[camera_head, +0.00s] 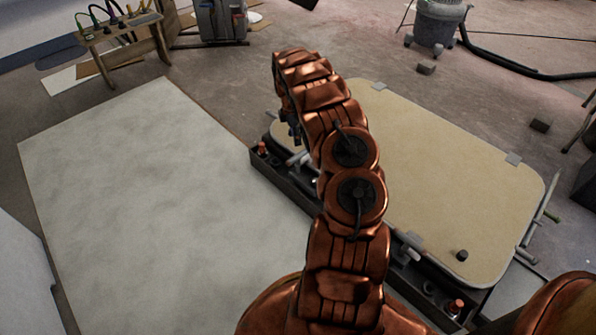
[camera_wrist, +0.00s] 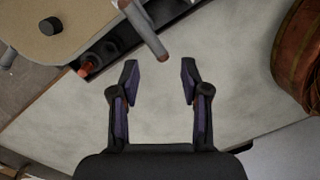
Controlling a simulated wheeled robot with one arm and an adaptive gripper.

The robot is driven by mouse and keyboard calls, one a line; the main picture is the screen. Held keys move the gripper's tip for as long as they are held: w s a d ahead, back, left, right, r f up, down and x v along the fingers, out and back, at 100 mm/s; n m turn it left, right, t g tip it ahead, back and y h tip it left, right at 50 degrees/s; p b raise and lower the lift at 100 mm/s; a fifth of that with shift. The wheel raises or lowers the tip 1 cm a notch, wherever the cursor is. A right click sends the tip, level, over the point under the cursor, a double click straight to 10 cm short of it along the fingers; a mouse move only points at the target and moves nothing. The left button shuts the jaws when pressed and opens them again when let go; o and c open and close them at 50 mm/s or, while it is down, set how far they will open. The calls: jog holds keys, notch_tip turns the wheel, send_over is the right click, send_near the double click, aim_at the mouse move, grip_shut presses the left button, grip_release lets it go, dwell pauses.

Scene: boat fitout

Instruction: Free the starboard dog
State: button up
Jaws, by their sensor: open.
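The hatch lid (camera_head: 440,170) is a tan panel with rounded corners. A grey dog handle (camera_head: 297,159) shows at its left end, partly behind my arm. Another grey dog (camera_head: 408,254) sits on the near edge further right. No label tells which is starboard. My gripper (camera_wrist: 159,66) is open and empty; whether the handle is at fingertip depth cannot be told. In the head view my gripper is mostly hidden by the arm.
A dark trough (camera_head: 258,165) runs along the lid's near side, with an orange-topped fitting (camera_wrist: 87,69) in it and another (camera_head: 455,306) at the right. A black knob (camera_wrist: 50,26) stands on the lid. A pale flat panel (camera_head: 150,200) lies clear at the left.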

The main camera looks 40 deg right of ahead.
jog(key=n+b, duration=0.2)
jog(key=b, duration=0.1)
send_over(298, 163)
jog(key=shift+t+y, duration=0.3)
jog(key=shift+t, duration=0.1)
jog(key=f, duration=1)
jog(key=shift+w+d, duration=0.4)
notch_tip(298, 163, down, 7)
jog(key=b, duration=0.2)
jog(key=shift+f+b, duration=0.1)
jog(key=shift+b, duration=0.25)
grip_shut()
